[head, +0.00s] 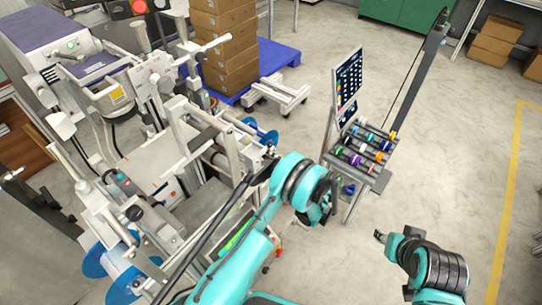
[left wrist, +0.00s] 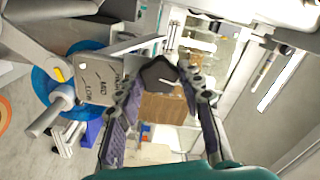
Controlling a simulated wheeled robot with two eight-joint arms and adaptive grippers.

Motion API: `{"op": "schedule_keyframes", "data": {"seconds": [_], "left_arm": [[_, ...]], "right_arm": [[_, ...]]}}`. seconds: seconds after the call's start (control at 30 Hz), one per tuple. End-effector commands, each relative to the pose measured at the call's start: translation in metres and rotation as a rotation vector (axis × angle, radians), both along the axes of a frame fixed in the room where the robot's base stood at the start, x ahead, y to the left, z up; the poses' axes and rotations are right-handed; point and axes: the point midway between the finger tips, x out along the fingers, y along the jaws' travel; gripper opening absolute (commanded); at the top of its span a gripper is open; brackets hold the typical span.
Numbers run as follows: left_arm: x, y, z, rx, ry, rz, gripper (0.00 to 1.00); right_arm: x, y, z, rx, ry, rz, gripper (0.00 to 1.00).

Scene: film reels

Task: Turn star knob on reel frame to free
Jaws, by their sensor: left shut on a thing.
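The dark star knob (left wrist: 160,76) shows in the left wrist view, with a pale line on its face. My left gripper (left wrist: 158,84) is shut on it, one finger on each side. A grey plate (left wrist: 98,86) with printed words and marks is left of the knob; the words are too small to read surely. The reel frame (head: 188,118) is the pale metal structure at left in the head view. The left fingertips and knob are hard to make out there. My right gripper (head: 380,236) is at the lower right, away from the frame; its jaws are too small to judge.
Blue reels (head: 92,262) sit at the frame's lower left. Stacked boxes (head: 228,52) are on a blue pallet (head: 277,58) behind. Floor at right is clear.

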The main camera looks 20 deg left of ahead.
Motion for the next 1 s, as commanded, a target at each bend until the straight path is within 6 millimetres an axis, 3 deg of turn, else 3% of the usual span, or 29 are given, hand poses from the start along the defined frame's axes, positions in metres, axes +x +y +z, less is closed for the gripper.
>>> {"op": "schedule_keyframes", "data": {"seconds": [0.23,0.27,0.33,0.73,1.0], "left_arm": [[0.000,0.000,-0.001,-0.001,0.001,0.001,0.08],[0.000,0.000,-0.001,-0.001,0.001,0.001,0.40],[0.000,0.000,-0.001,-0.001,0.001,0.001,0.58],[-0.002,-0.006,0.000,0.000,0.002,-0.001,0.58],[-0.019,-0.056,0.000,0.000,0.001,-0.004,0.58]], "right_arm": [[0.000,0.000,0.000,0.000,0.000,0.000,0.40],[0.000,0.000,0.000,0.000,0.000,0.000,0.40],[0.000,0.000,0.000,0.000,0.000,0.000,0.40],[0.000,0.000,0.000,0.000,0.000,0.000,0.40],[0.000,0.000,0.000,0.000,0.000,0.000,0.40]]}}
